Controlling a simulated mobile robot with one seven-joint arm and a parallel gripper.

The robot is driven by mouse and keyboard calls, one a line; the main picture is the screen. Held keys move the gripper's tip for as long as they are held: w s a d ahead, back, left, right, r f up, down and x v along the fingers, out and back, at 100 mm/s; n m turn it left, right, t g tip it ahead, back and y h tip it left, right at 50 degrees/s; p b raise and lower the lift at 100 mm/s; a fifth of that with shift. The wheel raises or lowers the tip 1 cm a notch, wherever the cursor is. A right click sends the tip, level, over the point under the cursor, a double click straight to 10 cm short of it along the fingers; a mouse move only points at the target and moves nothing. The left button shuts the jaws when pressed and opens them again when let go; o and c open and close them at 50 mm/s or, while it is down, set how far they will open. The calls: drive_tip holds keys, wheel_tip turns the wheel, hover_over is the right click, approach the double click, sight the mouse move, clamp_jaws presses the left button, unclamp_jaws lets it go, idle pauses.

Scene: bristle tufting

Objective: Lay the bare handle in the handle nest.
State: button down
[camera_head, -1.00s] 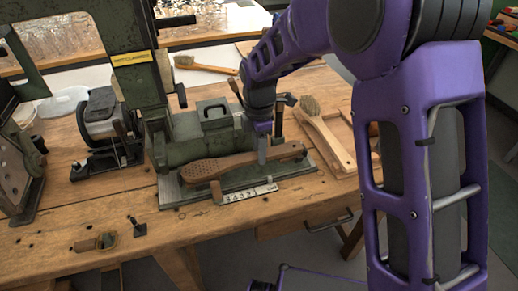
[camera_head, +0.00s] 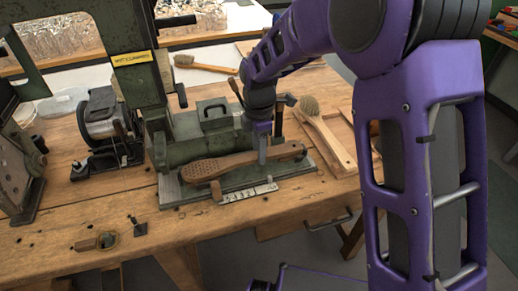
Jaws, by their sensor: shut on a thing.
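The bare handle (camera_head: 215,168) is a brown wooden brush body with a drilled, hole-dotted broad end at the left and a plain narrow end at the right. It lies roughly level along the front of the green machine. The handle nest (camera_head: 190,196) is the metal plate with small wooden blocks under and beside it. My gripper (camera_head: 262,160) points down and is shut on the narrow part of the handle. The fingertips are small and partly merge with the handle. I cannot tell whether the handle touches the nest floor.
The green machine (camera_head: 195,143) stands right behind the handle. A numbered strip (camera_head: 247,194) lies in front. A finished brush (camera_head: 327,135) rests at the right and another brush (camera_head: 205,65) at the back. A motor (camera_head: 103,122) stands left. The front left of the workbench (camera_head: 60,225) is mostly clear.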

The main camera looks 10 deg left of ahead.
drive_tip(key=shift+f, duration=0.45)
unclamp_jaws()
idle(0.4)
drive_tip(key=shift+r, duration=0.1)
drive_tip(key=shift+r+p, duration=2.7)
drive_tip(key=shift+r, duration=0.8)
drive_tip(key=shift+d, duration=0.1)
